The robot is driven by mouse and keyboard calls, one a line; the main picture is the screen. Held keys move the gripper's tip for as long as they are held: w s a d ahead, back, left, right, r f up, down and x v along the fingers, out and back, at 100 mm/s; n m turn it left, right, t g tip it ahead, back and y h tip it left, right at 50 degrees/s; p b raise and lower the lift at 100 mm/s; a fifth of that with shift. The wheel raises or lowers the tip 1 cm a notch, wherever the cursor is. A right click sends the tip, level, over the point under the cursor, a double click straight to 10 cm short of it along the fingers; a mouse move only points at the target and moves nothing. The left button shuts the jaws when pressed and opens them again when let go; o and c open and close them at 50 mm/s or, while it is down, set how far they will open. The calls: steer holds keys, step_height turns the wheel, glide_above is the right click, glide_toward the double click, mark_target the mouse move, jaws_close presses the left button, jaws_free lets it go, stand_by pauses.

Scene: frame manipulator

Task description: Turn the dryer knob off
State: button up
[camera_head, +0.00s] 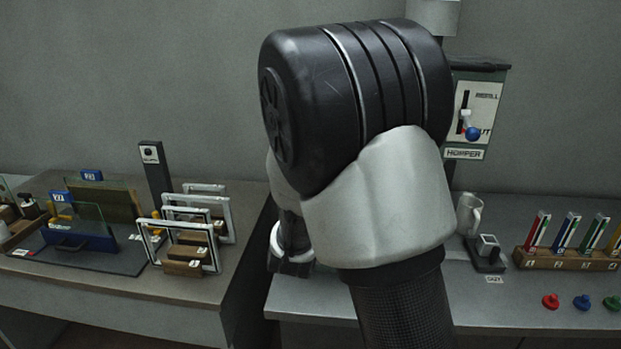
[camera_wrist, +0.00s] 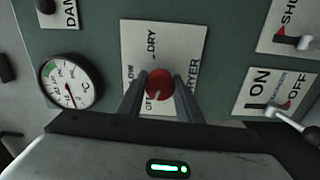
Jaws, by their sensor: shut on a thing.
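The dryer knob (camera_wrist: 160,82) is red and sits on a white label plate (camera_wrist: 190,35) with the words DRY, LOW, OFF and DRYER. A pale mark on the knob's lower left lies beside the partly hidden OFF lettering. My gripper (camera_wrist: 160,93) has one finger on each side of the knob and is shut on it. In the head view my large black and grey arm stands in front, so the dryer knob and my gripper's fingertips are hidden there.
A round gauge (camera_wrist: 70,82) is left of the knob. An ON/OFF switch plate (camera_wrist: 268,92) with a lever is at the right, close to my gripper. The hopper panel (camera_head: 478,110) stands beside my arm. Metal frames (camera_head: 190,225) stand on the left table.

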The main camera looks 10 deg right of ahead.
steer(key=o, duration=1)
steer(key=shift+o, duration=0.2)
steer(key=b+v, duration=1.2)
steer(key=v, duration=0.5)
steer(key=shift+s+b, duration=0.2)
steer(key=shift+b, duration=0.2)
